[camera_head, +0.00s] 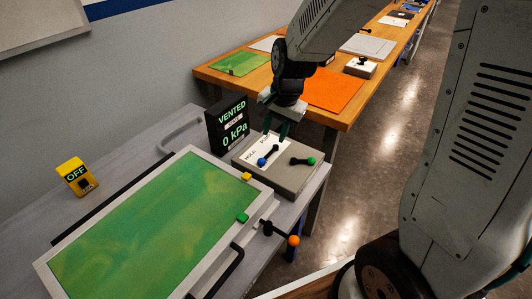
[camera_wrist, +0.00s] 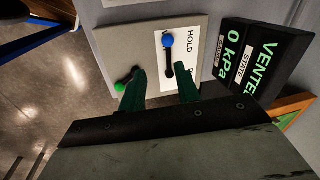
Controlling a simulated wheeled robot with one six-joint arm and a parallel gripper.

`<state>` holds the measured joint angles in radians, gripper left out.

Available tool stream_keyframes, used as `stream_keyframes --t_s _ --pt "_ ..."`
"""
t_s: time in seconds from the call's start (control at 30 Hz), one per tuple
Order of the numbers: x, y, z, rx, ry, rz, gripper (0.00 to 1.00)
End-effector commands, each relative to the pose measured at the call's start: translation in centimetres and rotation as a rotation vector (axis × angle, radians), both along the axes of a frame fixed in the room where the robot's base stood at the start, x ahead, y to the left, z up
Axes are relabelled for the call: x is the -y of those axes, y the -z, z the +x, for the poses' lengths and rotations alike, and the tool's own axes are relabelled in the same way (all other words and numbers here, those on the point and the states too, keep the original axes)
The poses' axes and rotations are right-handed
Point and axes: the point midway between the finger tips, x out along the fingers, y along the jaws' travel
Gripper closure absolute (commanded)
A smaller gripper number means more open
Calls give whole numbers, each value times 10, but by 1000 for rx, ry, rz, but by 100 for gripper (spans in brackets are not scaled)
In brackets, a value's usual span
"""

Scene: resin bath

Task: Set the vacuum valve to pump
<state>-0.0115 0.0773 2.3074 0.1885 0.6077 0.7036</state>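The grey valve box (camera_head: 285,181) stands at the bench's right end, with a white label reading "HOLD" and a second, partly hidden word. A black lever with a blue knob (camera_head: 262,162) lies over the label; the blue knob (camera_wrist: 168,41) points toward "HOLD" in the wrist view. A second black lever with a green knob (camera_head: 311,161) is beside it; its knob (camera_wrist: 120,87) is by my left finger in the wrist view. My gripper (camera_head: 277,137) is above the box, its green fingers apart. In the wrist view my gripper (camera_wrist: 161,70) has the blue-knobbed lever between its fingers; contact is unclear.
A black display (camera_head: 228,124) reads "VENTED" and "0 kPa" behind the box. A green-topped chamber (camera_head: 150,230) fills the bench's left part, with an orange-knobbed handle (camera_head: 293,240) at its right. A yellow switch box (camera_head: 76,175) reads "OFF". A wooden table (camera_head: 345,122) stands behind.

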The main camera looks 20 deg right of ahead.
Motion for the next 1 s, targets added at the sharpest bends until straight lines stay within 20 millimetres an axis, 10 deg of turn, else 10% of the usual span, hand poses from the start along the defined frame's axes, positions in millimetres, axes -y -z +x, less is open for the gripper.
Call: stream_keyframes --t_s 1.0 --pt "-10 118 42 -7 141 22 67"
